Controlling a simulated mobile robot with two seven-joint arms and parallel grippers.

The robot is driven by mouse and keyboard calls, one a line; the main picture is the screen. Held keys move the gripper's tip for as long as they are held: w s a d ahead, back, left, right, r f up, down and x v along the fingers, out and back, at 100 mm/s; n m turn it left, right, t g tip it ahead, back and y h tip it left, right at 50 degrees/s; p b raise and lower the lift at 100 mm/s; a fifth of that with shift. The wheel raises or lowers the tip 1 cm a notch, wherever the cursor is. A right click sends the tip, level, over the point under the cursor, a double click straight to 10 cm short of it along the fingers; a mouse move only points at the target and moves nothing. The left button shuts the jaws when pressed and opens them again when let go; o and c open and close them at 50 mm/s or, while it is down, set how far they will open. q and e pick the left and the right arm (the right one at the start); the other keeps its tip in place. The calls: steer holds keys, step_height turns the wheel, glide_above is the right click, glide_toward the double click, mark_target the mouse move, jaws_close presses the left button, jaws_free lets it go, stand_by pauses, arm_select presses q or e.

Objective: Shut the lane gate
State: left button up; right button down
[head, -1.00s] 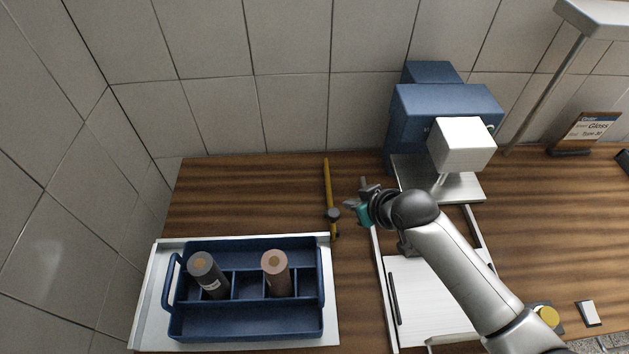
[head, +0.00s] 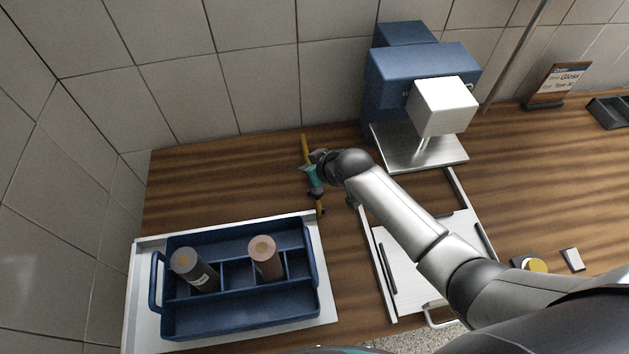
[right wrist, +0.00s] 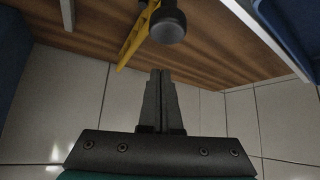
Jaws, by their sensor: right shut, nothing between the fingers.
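The lane gate is a long yellow bar (head: 305,148) lying along the wooden table, between the blue caddy's tray and the white board. It carries a dark round knob (right wrist: 168,25), which shows beside the yellow bar (right wrist: 138,38) in the right wrist view. My right gripper (right wrist: 160,75) is shut and empty, its fingertips pointing toward the bar and knob with a gap in that view. In the head view my right gripper (head: 312,178) is over the bar's middle and hides part of it; contact cannot be told. My left gripper is not in view.
A blue caddy (head: 190,318) with two rolls stands on a white tray (head: 138,290) at left. A blue machine (head: 420,65) with a white block stands at the back. White rails (head: 378,262) and a board lie under my right arm. A sign (head: 556,84) stands at far right.

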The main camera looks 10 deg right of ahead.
steer(key=shift+s+d+f+p, duration=0.35)
steer(key=shift+s+f, duration=0.05)
steer(key=shift+s, duration=0.2)
steer(key=shift+s+d+f+p, duration=0.3)
steer(key=shift+s+f+p, duration=0.1)
steer(key=shift+s, duration=0.2)
steer(key=shift+f, duration=0.1)
